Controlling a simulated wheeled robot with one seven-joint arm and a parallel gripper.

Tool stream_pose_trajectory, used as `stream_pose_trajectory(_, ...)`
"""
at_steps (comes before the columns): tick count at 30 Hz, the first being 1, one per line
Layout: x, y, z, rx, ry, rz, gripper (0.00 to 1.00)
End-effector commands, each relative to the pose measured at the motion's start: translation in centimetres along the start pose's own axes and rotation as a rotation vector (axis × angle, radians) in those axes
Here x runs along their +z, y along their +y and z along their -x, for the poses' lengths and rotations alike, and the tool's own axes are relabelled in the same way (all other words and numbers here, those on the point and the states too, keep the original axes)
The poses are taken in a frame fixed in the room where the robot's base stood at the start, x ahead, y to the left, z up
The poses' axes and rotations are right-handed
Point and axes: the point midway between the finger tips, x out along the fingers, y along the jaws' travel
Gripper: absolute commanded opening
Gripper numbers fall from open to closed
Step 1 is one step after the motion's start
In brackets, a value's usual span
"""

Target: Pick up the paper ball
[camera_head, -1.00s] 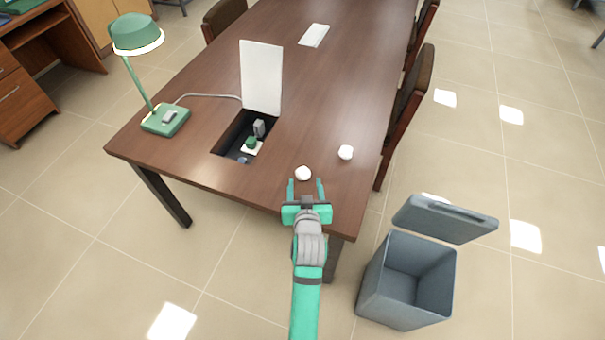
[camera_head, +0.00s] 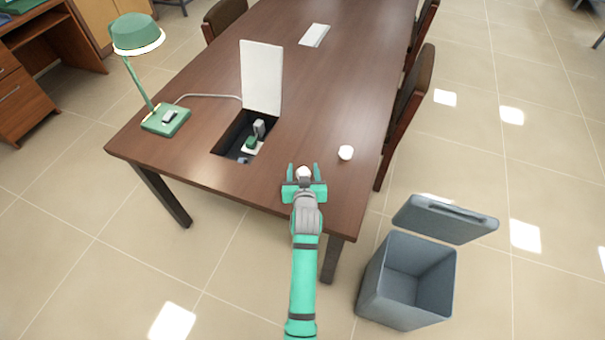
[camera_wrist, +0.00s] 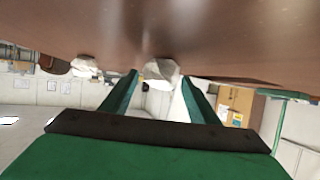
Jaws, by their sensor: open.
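A white paper ball (camera_head: 304,172) lies near the front edge of the brown table (camera_head: 330,75). My gripper (camera_head: 303,170) is open with its two fingers on either side of this ball; the ball's near part is hidden by the gripper. In the wrist view the ball (camera_wrist: 161,70) shows between the fingertips (camera_wrist: 160,78), and I cannot tell whether they touch it. A second paper ball (camera_head: 346,152) lies apart to the right on the table; a pale lump, likely it, shows at left in the wrist view (camera_wrist: 85,65).
An open table compartment (camera_head: 228,145) with a raised white lid (camera_head: 261,78) and plugs is to the left. A green lamp (camera_head: 137,40) stands at the table's left edge. A grey open bin (camera_head: 408,285) stands on the floor at right. Chairs (camera_head: 405,110) line the right side.

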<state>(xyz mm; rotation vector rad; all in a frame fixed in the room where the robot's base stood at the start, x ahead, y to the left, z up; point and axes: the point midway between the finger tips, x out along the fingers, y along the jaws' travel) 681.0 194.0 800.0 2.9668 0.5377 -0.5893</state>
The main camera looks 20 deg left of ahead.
Motion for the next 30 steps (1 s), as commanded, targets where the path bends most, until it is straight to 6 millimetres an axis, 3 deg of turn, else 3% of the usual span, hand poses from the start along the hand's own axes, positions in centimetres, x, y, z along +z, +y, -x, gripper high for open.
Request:
stream_pose_trajectory(4, 0.0, 0.0, 0.0, 0.000, 0.000, 0.000, 0.53)
stream_pose_trajectory(9, 0.0, 0.0, 0.0, 0.000, 0.000, 0.000, 0.14)
stream_pose_trajectory(23, -0.1, 0.0, 0.1, 0.000, 0.000, 0.000, 0.13)
stream_pose_trajectory(30, -1.4, 0.0, 0.6, 0.000, 0.002, 0.000, 0.13)
